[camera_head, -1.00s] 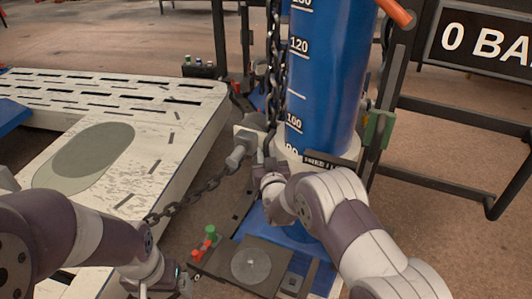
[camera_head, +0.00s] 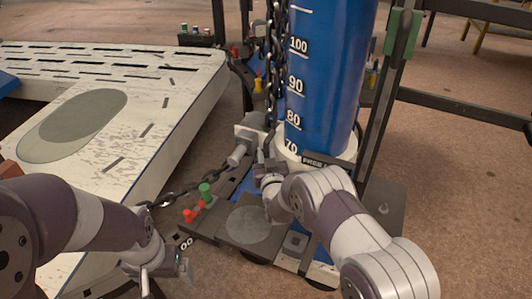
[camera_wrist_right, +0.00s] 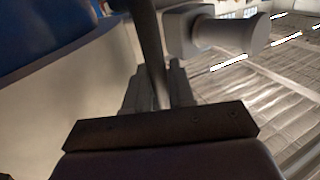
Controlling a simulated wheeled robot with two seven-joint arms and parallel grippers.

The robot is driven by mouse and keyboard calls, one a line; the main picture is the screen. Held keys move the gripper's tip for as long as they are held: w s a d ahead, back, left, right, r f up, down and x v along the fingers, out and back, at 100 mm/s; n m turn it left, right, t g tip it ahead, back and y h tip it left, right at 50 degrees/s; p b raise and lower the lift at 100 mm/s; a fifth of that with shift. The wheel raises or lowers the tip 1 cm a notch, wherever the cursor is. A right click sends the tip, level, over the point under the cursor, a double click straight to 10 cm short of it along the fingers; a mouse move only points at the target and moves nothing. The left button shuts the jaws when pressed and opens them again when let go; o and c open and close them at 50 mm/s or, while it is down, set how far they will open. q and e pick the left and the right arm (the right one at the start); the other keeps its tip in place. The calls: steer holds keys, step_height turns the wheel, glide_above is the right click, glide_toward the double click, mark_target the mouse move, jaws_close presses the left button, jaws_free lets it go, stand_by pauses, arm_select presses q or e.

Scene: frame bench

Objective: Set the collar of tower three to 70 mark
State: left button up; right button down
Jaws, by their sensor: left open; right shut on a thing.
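The blue tower (camera_head: 325,90) carries white marks; 100, 90, 80 and a partly covered 70 show. The pale collar (camera_head: 289,160) rings its lower part, its upper edge right at the 70 label (camera_head: 291,147). A dark plate with lettering (camera_head: 322,161), too small to read, is on its front. My right gripper (camera_head: 264,170) is at the collar's left side. In the right wrist view the gripper (camera_wrist_right: 160,90) is shut on a dark bar (camera_wrist_right: 149,50) beside the collar. My left gripper (camera_head: 163,272) is open and empty at lower left, away from the tower.
A chain (camera_head: 275,70) hangs along the tower's left side; another chain (camera_head: 178,193) runs beside the white slotted table (camera_head: 150,125). Red and green knobs (camera_head: 203,194) stand on the base. A dark frame post (camera_head: 385,90) with a green clamp is right of the tower.

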steer(key=shift+w+f, duration=0.1)
steer(key=shift+f, duration=0.2)
steer(key=shift+r, duration=0.1)
steer(key=c, duration=1.1)
jaws_free()
steer(key=s+d+p, duration=0.1)
steer(key=s+p, duration=0.1)
steer(key=s, duration=1)
steer(key=shift+s+d, duration=0.2)
steer(key=shift+s, duration=0.15)
